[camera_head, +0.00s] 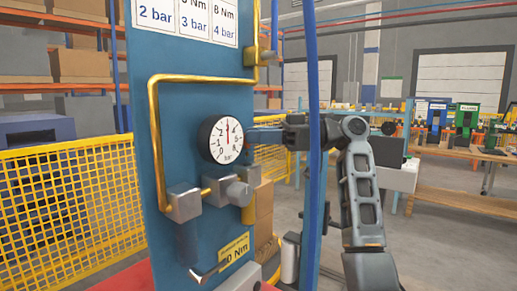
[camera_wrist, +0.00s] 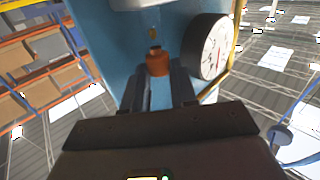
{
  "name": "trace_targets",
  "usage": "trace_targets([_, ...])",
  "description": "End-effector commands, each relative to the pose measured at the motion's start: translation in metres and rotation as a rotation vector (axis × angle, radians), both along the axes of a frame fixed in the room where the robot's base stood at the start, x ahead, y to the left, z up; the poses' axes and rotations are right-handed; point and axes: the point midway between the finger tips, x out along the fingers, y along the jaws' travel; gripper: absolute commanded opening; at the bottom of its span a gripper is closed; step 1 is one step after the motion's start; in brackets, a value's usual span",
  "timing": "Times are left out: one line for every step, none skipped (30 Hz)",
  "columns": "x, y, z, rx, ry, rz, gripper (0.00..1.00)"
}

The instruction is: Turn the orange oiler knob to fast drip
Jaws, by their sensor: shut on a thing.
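The orange oiler knob (camera_wrist: 157,64) shows in the wrist view on the blue panel, with a small brass-coloured fitting just beyond it. My gripper (camera_wrist: 158,74) has a dark finger on each side of the knob and is shut on it. In the head view my gripper (camera_head: 266,135) reaches in from the right, just right of the pressure gauge. The knob is not clearly visible there. The knob's setting and any drip marks cannot be read.
The round pressure gauge (camera_head: 220,139) sits close beside my gripper, its red needle pointing about straight up; it also shows in the wrist view (camera_wrist: 207,47). A brass pipe (camera_head: 153,130) and grey valve blocks (camera_head: 184,202) are on the blue panel (camera_head: 150,60). A blue hose (camera_head: 313,80) hangs before my arm.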

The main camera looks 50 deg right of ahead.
Motion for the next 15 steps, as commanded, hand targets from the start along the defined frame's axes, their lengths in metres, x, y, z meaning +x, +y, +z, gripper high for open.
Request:
trace_targets([0.0011, -0.0013, -0.0028, 0.000, 0.000, 0.034, 0.00])
trace_targets([0.0017, -0.0019, -0.0027, 0.000, 0.001, 0.053, 0.00])
trace_targets([0.0019, -0.0021, -0.0022, 0.000, 0.000, 0.077, 0.00])
trace_targets([0.0022, -0.0024, -0.0025, 0.000, 0.001, 0.094, 0.00])
trace_targets([0.0025, -0.0026, -0.0020, 0.000, 0.000, 0.109, 0.00])
trace_targets([0.0028, -0.0028, -0.0019, 0.000, 0.001, 0.129, 0.00])
trace_targets([0.0030, -0.0029, -0.0020, 0.000, 0.002, 0.141, 0.00])
trace_targets([0.0032, -0.0032, -0.0020, 0.001, 0.002, 0.153, 0.00])
trace_targets([0.0034, -0.0033, -0.0015, 0.000, 0.001, 0.168, 0.00])
trace_targets([0.0035, -0.0032, -0.0014, 0.000, 0.002, 0.177, 0.00])
trace_targets([0.0039, -0.0034, -0.0015, 0.000, 0.002, 0.186, 0.00])
trace_targets([0.0041, -0.0036, -0.0015, 0.001, 0.002, 0.195, 0.00])
trace_targets([0.0041, -0.0036, -0.0014, 0.001, 0.002, 0.201, 0.00])
trace_targets([0.0042, -0.0035, -0.0013, 0.000, 0.002, 0.206, 0.00])
trace_targets([0.0042, -0.0035, -0.0011, 0.000, 0.002, 0.213, 0.00])
